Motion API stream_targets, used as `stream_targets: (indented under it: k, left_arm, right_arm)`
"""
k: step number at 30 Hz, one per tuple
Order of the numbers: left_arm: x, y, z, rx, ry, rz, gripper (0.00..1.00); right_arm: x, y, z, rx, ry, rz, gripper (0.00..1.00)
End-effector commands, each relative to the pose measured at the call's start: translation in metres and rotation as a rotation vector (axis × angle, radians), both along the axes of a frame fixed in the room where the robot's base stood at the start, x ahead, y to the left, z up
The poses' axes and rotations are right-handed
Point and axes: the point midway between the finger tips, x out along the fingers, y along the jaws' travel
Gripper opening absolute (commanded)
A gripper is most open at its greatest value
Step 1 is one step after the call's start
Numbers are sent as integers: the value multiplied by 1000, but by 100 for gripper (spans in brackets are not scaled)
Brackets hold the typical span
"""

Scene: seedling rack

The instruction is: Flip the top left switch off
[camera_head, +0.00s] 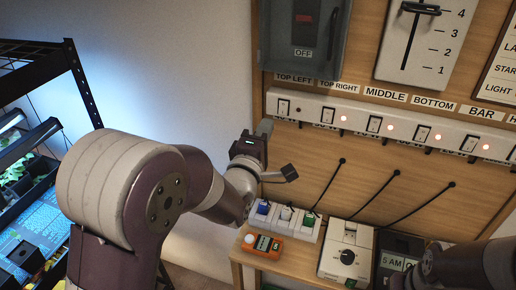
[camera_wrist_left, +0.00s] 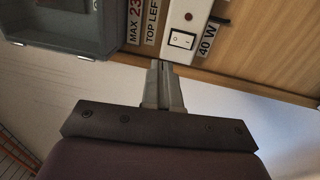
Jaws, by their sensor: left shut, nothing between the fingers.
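The top left switch (camera_head: 283,107) is a white rocker at the left end of a white switch strip (camera_head: 312,112), under the TOP LEFT label. The small lamp (camera_head: 298,110) beside it looks dark. In the left wrist view the switch (camera_wrist_left: 182,40) is just right of the fingertips. My left gripper (camera_head: 265,127) is shut and empty, just below and left of the switch, apart from it in the picture. Its closed fingers also show in the left wrist view (camera_wrist_left: 160,66). Part of my right arm shows at the lower right; its gripper is not visible.
Other switches along the strip have lit red lamps (camera_head: 343,118). A grey box (camera_head: 303,50) marked OFF hangs above the strip. Below are a power strip with plugs (camera_head: 286,218), an orange meter (camera_head: 263,246) and a white dial box (camera_head: 345,250). A plant rack (camera_head: 35,60) stands left.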

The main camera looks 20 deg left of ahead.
Motion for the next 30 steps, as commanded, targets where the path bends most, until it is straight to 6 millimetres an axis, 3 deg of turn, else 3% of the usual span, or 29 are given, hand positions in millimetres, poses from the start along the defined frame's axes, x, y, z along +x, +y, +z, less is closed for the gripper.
stream_targets:
  k: [1, 7, 18, 21, 23, 26, 27, 30]
  left_arm:
    - [-9, 0, -2, 0, -4, 0, 0]
    - [-32, 1, 3, 1, -1, -1, 0]
    - [-36, 1, 5, 2, 0, -1, 0]
    - [-35, 1, -3, 94, 32, 8, 0]
    - [-36, 0, -31, 263, 155, 2, 0]
    - [-58, -2, -108, 694, 491, -123, 0]
    - [-76, -1, -144, 868, 629, -223, 0]
    - [-134, 6, -214, 1207, 902, -555, 0]
  right_arm:
    - [0, 0, -9, 0, 0, 0, 43]
    - [0, 0, -15, 0, 0, 0, 43]
    - [0, 0, -15, 0, 0, 0, 43]
    - [0, 0, -15, 0, 0, 0, 43]
    - [0, 0, -15, 0, 0, 0, 43]
    - [0, 0, -20, 0, -1, 0, 43]
    - [0, 0, -27, 0, -1, 0, 43]
    - [0, 0, -45, 0, 0, 0, 43]
